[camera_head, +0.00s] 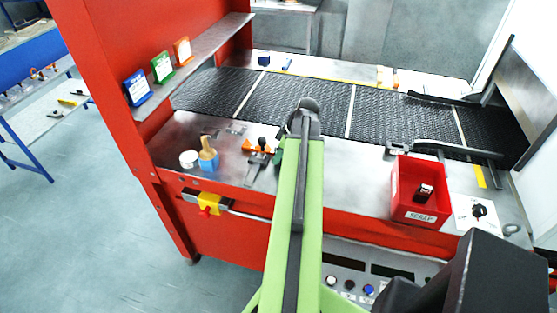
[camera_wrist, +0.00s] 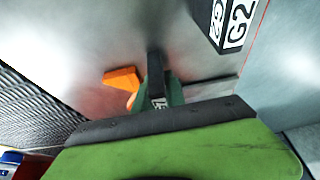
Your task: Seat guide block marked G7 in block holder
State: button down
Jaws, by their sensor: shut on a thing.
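In the wrist view my gripper (camera_wrist: 157,85) is shut on a small dark green block (camera_wrist: 174,92). A white label on it shows part of a mark, which looks like a 7; the rest is hidden. The block is above or at the steel top; I cannot tell if it touches. In the head view a dark green piece (camera_head: 279,155) shows just left of my green arm, which hides the gripper. A dark block marked G2 (camera_wrist: 232,24) is at the top right of the wrist view. I cannot make out the block holder for certain.
An orange piece (camera_wrist: 122,78) lies beside the gripper. The black mesh belt (camera_head: 325,105) runs behind the steel ledge. A blue pot with a brush (camera_head: 208,160) and white roll (camera_head: 188,159) stand left. A red scrap bin (camera_head: 405,208) with a dark block (camera_head: 424,192) stands right.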

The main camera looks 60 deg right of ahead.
jog(key=shift+f, duration=0.1)
jog(key=c, duration=1.7)
grip_release()
jog(key=p+v, duration=1.1)
jog(key=v, duration=0.1)
jog(key=shift+r, duration=0.25)
jog(key=shift+w, duration=0.1)
